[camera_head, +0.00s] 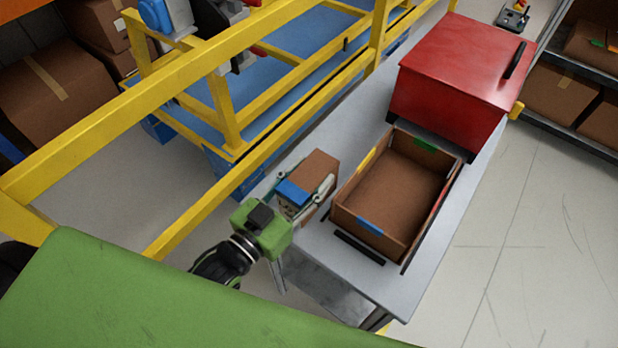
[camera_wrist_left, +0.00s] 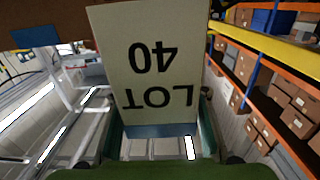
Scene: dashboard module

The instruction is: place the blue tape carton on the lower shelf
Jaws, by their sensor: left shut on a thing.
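The blue tape carton (camera_head: 319,168) is a small brown box with a band of blue tape, held near the left edge of the grey bench. My left gripper (camera_head: 308,192) is shut on it, with a finger on either side. In the left wrist view the carton (camera_wrist_left: 150,65) fills the middle, showing a pale label that reads LOT 40 upside down, with blue tape below it. A grey lower level (camera_head: 318,284) shows partly under the bench top; the rest is hidden. I cannot tell whether the carton touches the bench. My right gripper is not in view.
An open brown box (camera_head: 395,195) with coloured tape pieces stands on the bench top (camera_head: 408,292), right of the carton. A red case (camera_head: 455,75) stands behind it. Yellow rails (camera_head: 200,195) run close on the left. A rack with cartons (camera_head: 560,92) stands far right.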

